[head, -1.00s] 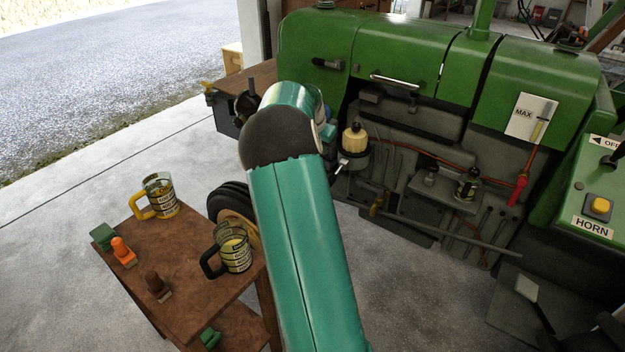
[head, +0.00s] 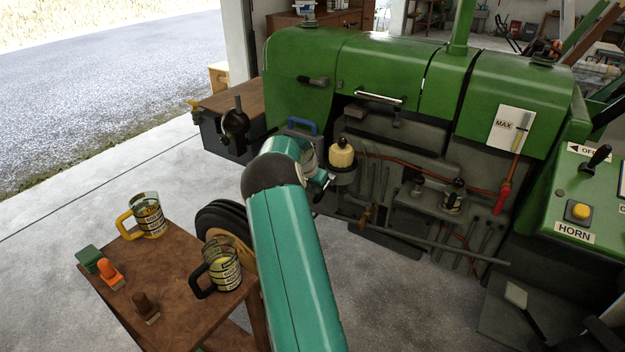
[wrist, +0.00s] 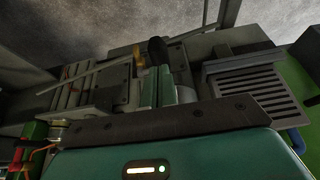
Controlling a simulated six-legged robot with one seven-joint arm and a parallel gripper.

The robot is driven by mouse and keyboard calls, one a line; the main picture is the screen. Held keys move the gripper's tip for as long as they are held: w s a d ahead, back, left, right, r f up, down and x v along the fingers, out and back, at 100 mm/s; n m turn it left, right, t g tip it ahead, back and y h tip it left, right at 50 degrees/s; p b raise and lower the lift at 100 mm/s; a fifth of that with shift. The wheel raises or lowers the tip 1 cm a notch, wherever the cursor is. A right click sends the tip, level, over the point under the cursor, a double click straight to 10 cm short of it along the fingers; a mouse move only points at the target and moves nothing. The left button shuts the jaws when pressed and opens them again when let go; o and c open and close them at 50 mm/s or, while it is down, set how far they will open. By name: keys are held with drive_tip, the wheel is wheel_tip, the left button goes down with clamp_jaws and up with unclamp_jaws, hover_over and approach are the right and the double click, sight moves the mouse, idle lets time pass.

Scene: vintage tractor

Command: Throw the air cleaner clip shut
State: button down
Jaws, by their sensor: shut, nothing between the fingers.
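My teal arm hides much of this area and my gripper. In the wrist view, my gripper (wrist: 157,74) shows as two green fingers close together, shut and empty. A dark rounded piece (wrist: 157,48) appears just beyond the fingertips; contact cannot be told.
A blue handle (head: 302,125) stands behind my arm. A slatted grille (wrist: 252,90) is right of the fingers in the wrist view. A brown table (head: 185,262) with mugs is at left. A long grey bar (head: 440,244) runs along the tractor's lower side. Concrete floor lies between.

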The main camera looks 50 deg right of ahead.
sight(316, 198)
drive_tip(key=shift+x, duration=0.75)
drive_tip(key=shift+a, duration=0.1)
drive_tip(key=shift+a+f, duration=0.1)
drive_tip(key=shift+f, duration=0.05)
drive_tip(key=shift+a+f+h, duration=0.2)
drive_tip(key=shift+f+h, duration=0.9)
drive_tip(key=shift+h, duration=0.3)
drive_tip(key=shift+d+f+h, duration=0.15)
drive_tip(key=shift+f+h, duration=0.45)
drive_tip(key=shift+h, duration=0.2)
drive_tip(key=shift+d+f, duration=0.15)
drive_tip(key=shift+f, duration=0.4)
drive_tip(key=shift+d+f, duration=0.2)
drive_tip(key=shift+f, duration=0.35)
drive_tip(key=shift+a+f+x, duration=0.1)
drive_tip(key=shift+x, duration=1.2)
drive_tip(key=shift+a+f+x, duration=0.1)
drive_tip(key=shift+x, duration=1.2)
